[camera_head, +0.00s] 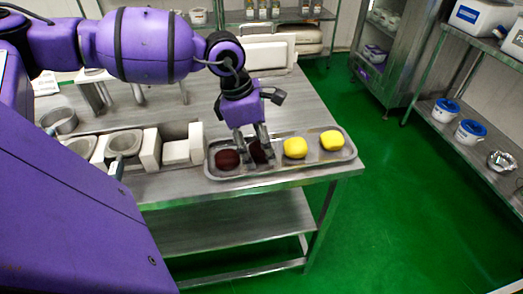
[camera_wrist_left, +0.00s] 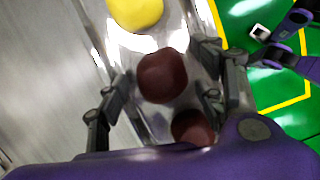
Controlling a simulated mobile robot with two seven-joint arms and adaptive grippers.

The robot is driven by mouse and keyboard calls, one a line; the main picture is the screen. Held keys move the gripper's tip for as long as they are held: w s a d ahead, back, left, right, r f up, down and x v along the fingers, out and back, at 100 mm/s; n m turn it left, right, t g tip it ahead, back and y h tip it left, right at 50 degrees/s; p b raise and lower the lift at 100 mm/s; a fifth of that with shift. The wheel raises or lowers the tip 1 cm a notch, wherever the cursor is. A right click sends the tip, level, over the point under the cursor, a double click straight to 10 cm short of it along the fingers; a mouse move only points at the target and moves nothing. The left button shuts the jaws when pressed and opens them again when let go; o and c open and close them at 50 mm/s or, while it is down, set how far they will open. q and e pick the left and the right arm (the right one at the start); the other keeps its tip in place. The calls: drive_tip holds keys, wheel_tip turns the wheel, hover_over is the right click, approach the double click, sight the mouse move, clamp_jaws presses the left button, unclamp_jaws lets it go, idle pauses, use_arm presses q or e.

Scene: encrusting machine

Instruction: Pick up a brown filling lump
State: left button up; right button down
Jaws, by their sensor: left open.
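Two dark brown filling lumps lie in a metal tray (camera_head: 345,154) on the table. One brown lump (camera_head: 227,159) is at the tray's left end, left of my left gripper (camera_head: 256,140). The other brown lump (camera_head: 262,153) is beneath that gripper, partly hidden by its fingers. In the left wrist view, this brown lump (camera_wrist_left: 162,76) sits between the spread fingers of my left gripper (camera_wrist_left: 165,82), with gaps visible at its sides. The end brown lump (camera_wrist_left: 192,128) is nearer the palm and partly hidden. The left gripper is open.
Two yellow lumps (camera_head: 295,148) (camera_head: 331,140) lie to the right in the same tray. White blocks (camera_head: 176,152) and metal cups (camera_head: 124,143) stand left of the tray. Purple and black parts of mine show at the wrist view's right edge, too unclear to read.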

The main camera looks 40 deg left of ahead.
use_arm(q)
drive_tip(key=shift+c, duration=0.2)
drive_tip(key=c, duration=1.2)
drive_tip(key=shift+r, duration=0.1)
